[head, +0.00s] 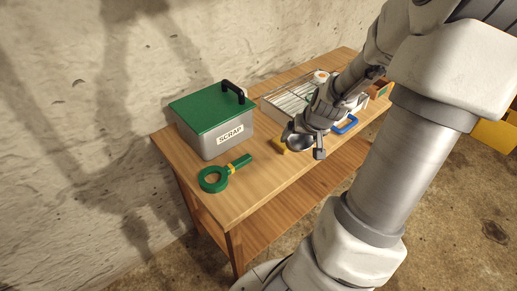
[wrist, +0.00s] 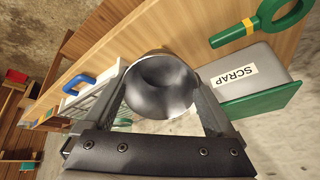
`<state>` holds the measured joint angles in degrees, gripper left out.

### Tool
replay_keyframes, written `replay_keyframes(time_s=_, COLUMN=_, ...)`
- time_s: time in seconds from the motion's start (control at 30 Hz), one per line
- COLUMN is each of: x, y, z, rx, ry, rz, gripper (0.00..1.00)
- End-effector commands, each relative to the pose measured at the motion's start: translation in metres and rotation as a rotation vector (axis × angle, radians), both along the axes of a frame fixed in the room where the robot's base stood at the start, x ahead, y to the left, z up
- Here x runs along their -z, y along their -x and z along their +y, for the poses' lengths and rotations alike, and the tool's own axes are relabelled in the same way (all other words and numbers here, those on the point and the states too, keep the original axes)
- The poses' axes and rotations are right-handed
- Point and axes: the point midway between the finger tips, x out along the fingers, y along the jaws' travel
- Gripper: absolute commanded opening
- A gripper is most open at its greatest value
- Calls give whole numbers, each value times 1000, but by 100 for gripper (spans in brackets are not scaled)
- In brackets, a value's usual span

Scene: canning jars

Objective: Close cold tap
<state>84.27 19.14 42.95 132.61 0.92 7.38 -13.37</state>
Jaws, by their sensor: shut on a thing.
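I cannot make out a cold tap in either view. My gripper (head: 304,143) is above the wooden table, with its fingers on either side of a shiny, rounded metal cup-like thing (head: 298,141). In the wrist view my gripper (wrist: 160,100) is shut on this metal thing (wrist: 160,85), whose hollow dark grey face shows between the fingers. Its far side and any handle are hidden. It appears to be held above the tabletop, apart from the other things.
A grey scrap box (head: 214,138) with a green lid stands at the table's back left. A green magnifier-shaped tool (head: 213,180) lies in front. The table (head: 246,195) is clear at front.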

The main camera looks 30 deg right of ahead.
Motion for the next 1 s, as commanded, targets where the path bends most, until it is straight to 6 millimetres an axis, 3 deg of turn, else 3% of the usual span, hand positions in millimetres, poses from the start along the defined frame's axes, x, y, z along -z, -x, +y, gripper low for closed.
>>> replay_keyframes(time_s=1.0, x=64, y=-90, z=54, rx=-6, ry=0, rz=-1, gripper=35)
